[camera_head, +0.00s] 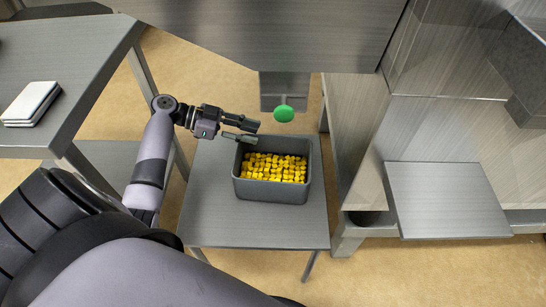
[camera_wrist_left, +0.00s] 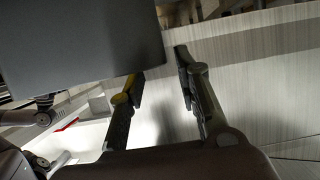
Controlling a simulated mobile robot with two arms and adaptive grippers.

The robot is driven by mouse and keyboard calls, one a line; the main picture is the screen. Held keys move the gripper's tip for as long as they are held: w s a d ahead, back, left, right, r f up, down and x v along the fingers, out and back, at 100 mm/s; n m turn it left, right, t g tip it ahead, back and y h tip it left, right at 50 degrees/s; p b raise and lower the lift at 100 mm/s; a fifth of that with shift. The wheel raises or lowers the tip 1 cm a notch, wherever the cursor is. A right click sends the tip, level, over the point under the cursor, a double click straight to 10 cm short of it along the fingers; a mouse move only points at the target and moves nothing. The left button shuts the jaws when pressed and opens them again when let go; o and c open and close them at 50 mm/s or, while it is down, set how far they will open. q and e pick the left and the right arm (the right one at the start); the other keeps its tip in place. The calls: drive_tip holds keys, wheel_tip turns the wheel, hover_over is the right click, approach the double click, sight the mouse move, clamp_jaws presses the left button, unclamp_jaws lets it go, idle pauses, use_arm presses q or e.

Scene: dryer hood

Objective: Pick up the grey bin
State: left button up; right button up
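The grey bin (camera_head: 271,190) stands upright on a small metal table and holds many small yellow pieces (camera_head: 274,167). My left gripper (camera_head: 257,132) is at the bin's far left corner in the head view, its fingers apart and pointing right. The nearer finger overlaps the far rim in the picture; whether it touches cannot be told. In the left wrist view the open fingers (camera_wrist_left: 158,68) have a gap between them. A dark grey surface (camera_wrist_left: 80,40), probably the bin, fills the upper left and meets the left finger's tip. My right gripper is not in view.
The small table (camera_head: 215,220) has bare space around the bin. A metal bench (camera_head: 60,75) with white slabs (camera_head: 31,103) is at left. A large metal hood (camera_head: 270,35) overhangs behind, with a green disc (camera_head: 284,114) below it. A metal cabinet with a tilted panel (camera_head: 445,200) stands right.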

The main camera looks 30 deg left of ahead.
sight(269, 136)
use_arm(q)
drive_tip(key=shift+x, duration=2.95)
drive_tip(key=shift+w+r, duration=0.15)
drive_tip(key=shift+r, duration=0.05)
drive_tip(key=shift+c, duration=0.2)
clamp_jaws()
drive_tip(key=shift+r, duration=0.15)
